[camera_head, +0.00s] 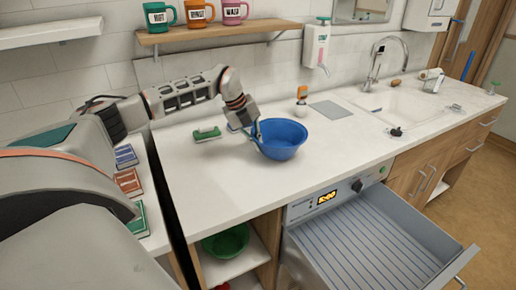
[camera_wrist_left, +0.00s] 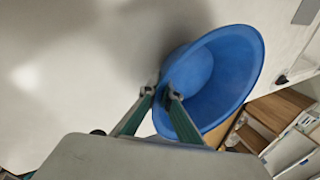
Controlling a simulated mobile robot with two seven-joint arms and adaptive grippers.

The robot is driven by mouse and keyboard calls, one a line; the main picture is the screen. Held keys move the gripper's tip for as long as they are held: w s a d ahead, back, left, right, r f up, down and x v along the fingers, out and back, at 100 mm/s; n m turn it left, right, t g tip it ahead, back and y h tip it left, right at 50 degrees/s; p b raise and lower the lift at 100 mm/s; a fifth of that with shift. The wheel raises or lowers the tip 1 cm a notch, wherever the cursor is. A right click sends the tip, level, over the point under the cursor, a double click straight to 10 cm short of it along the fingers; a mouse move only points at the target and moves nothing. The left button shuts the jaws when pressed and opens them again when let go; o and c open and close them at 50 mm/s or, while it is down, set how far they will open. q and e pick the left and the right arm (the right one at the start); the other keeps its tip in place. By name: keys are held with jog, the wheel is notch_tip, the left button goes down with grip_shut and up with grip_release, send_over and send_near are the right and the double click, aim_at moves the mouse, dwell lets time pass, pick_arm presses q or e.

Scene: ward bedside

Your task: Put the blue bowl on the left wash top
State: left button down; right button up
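The blue bowl (camera_head: 284,140) is upright or slightly tilted over the white wash top (camera_head: 215,178), left of the sink; I cannot tell whether its base touches. My left gripper (camera_head: 257,137) is at the bowl's left rim. In the left wrist view, the left gripper's fingers (camera_wrist_left: 160,95) are close together, one outside the wall of the blue bowl (camera_wrist_left: 228,70) and one inside, so it looks shut on the rim. My right gripper is not in view.
An open drawer (camera_head: 370,240) juts out below the front edge. The front-left top is clear.

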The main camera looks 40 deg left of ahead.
pick_arm(q)
jog(key=shift+f, duration=0.9)
jog(key=c, duration=2.8)
grip_release()
jog(key=shift+f, duration=0.1)
jog(key=o, duration=0.5)
